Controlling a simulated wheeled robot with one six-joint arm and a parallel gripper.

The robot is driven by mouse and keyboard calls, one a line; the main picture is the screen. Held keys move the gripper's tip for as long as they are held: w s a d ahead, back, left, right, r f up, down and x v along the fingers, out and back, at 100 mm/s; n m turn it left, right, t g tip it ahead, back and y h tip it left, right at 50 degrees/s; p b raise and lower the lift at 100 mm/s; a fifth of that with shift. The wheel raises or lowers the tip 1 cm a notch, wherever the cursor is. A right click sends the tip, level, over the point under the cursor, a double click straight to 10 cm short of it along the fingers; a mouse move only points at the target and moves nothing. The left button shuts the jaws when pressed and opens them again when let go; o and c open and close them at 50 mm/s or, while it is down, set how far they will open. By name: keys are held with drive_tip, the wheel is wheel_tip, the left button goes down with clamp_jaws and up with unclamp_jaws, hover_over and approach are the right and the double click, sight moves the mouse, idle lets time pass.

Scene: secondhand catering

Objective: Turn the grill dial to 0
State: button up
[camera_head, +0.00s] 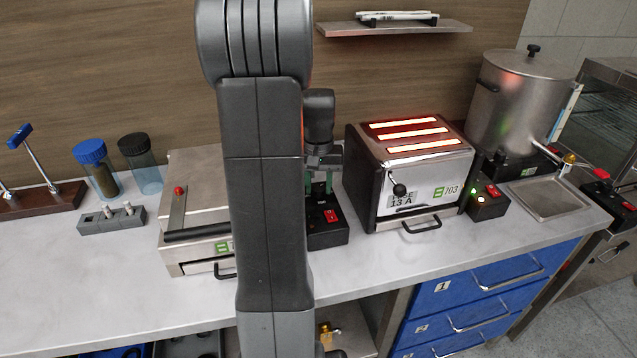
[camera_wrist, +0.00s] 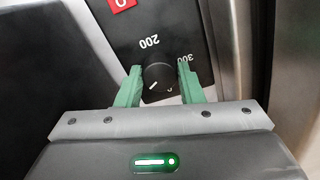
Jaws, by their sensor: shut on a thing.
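The grill dial (camera_wrist: 159,77) is a round black knob with a white pointer line. In the wrist view the line slants to the lower left. Upside-down marks 200 and 300 show above and to the right of it; a partly covered mark shows just below right. My gripper (camera_wrist: 160,86) has its green fingers shut on the knob, one on each side. In the head view my gripper (camera_head: 322,183) is over the black control box (camera_head: 328,236), right of the steel grill (camera_head: 190,248). My arm hides part of the grill, and the dial is not clear there.
A red switch (camera_head: 332,215) is on the control box, near my fingers. A glowing toaster (camera_head: 420,170) stands close on the right. A steel boiler (camera_head: 515,105) is farther right. A shelf (camera_head: 390,29) hangs behind. Bare counter (camera_head: 110,265) lies at front left.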

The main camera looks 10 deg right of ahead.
sight(318, 187)
drive_tip(key=n, duration=0.6)
drive_tip(key=shift+w, duration=0.1)
drive_tip(key=n, duration=0.6)
drive_tip(key=shift+p, duration=0.3)
idle(0.3)
drive_tip(key=o, duration=1)
drive_tip(key=shift+r, duration=0.1)
wheel_tip(318, 187, up, 14)
drive_tip(key=shift+f, duration=0.2)
